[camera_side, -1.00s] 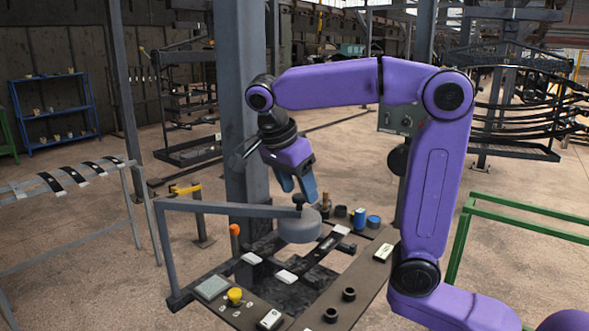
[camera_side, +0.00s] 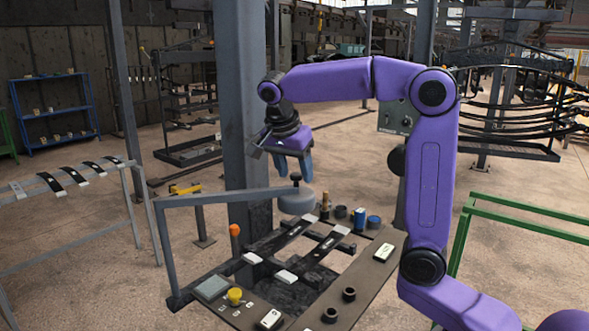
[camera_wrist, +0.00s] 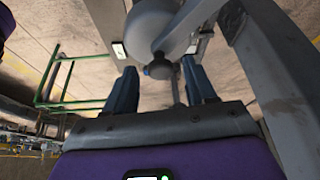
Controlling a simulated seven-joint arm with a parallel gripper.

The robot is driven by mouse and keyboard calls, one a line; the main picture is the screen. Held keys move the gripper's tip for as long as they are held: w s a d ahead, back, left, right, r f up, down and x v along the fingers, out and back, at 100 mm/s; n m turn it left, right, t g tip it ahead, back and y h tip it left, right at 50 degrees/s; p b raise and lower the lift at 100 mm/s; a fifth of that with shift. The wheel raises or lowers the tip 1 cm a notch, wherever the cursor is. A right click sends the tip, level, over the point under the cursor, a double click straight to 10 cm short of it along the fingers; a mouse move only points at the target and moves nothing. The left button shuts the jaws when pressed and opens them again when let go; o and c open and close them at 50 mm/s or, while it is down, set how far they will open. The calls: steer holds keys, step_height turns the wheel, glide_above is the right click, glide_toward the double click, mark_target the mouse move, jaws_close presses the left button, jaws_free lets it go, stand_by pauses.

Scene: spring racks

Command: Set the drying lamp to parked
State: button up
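The drying lamp is a grey round head (camera_side: 297,203) with a dark knob (camera_side: 296,177) on top. It hangs from a long grey swing arm (camera_side: 215,197) that reaches in from the left. The head is over the far end of the dark strips on the bench. My gripper (camera_side: 297,172) is just above the lamp, with its blue fingers pointing down at the knob. In the wrist view my gripper (camera_wrist: 160,70) is open, and the knob (camera_wrist: 162,69) shows between the fingertips with a gap on each side. The lamp head (camera_wrist: 150,28) shows beyond it.
Two dark strips (camera_side: 318,250) with white ends lie on the bench below. An orange-topped post (camera_side: 235,232), yellow button (camera_side: 235,295), blue can (camera_side: 359,218) and black cups (camera_side: 348,294) stand around them. A thick grey column (camera_side: 240,110) rises close behind.

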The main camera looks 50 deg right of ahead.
steer(key=shift+r, duration=0.1)
step_height(320, 180, up, 5)
steer(key=shift+f, duration=0.15)
steer(key=shift+a+f+g+h, duration=0.2)
steer(key=shift+a+f+h, duration=0.1)
steer(key=shift+a+h, duration=0.2)
steer(key=shift+a+f+g+h, duration=0.25)
steer(key=shift+a+h, duration=0.15)
steer(key=shift+a, duration=0.1)
steer(key=s+a+r+t+h, duration=0.1)
steer(key=s+a+t+h, duration=0.2)
steer(key=a+h, duration=1.1)
step_height(320, 180, down, 7)
steer(key=a+y, duration=0.2)
steer(key=w+d, duration=0.1)
steer(key=d, duration=0.4)
steer(key=w+d, duration=0.1)
steer(key=d, duration=1.1)
steer(key=shift+w+d+r, duration=0.2)
steer(key=shift+w, duration=0.2)
steer(key=shift+a, duration=0.1)
jaws_close()
